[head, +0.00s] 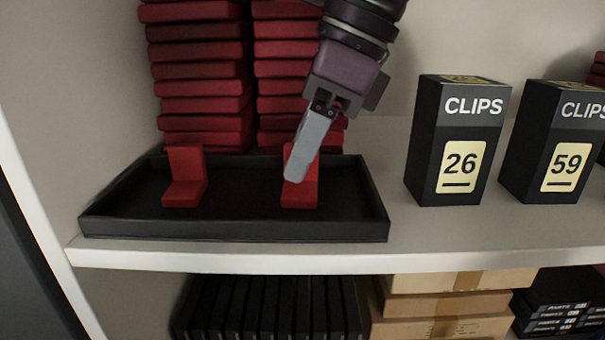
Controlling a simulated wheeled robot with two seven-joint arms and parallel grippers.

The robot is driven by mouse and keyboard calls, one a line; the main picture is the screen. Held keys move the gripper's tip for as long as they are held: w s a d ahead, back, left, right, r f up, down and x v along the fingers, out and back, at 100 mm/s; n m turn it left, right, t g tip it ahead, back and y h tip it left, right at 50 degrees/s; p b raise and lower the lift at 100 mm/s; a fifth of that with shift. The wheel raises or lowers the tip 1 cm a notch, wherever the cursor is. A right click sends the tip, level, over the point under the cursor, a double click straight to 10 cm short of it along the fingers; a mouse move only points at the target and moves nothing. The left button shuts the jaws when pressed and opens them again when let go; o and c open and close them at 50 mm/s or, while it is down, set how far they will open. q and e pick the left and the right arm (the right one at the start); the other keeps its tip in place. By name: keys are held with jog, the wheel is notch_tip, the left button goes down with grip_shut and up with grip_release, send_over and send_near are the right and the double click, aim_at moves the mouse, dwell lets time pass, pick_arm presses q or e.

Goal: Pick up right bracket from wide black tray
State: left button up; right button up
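The wide black tray (235,230) lies on the white shelf, its front rim near the shelf's front edge. The left bracket (185,185), red and L-shaped, stands in the tray's left part. The right bracket (303,193), also red and L-shaped, stands in the tray's right part, partly hidden by my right gripper (296,178). My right gripper reaches down from above, with its grey finger in front of the right bracket's upright part. I see it nearly edge-on, so its opening and any contact are unclear. My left gripper is out of view.
Stacks of red boxes (203,88) rise behind the tray. Two black CLIPS boxes (425,150) (525,150) stand to its right. The side wall is close on the left. Below the shelf (300,260) are black folders (270,305) and cardboard boxes (445,305).

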jog(key=shift+s+a+f, duration=0.1)
jog(key=shift+a, duration=0.1)
jog(key=shift+c, duration=0.5)
grip_shut()
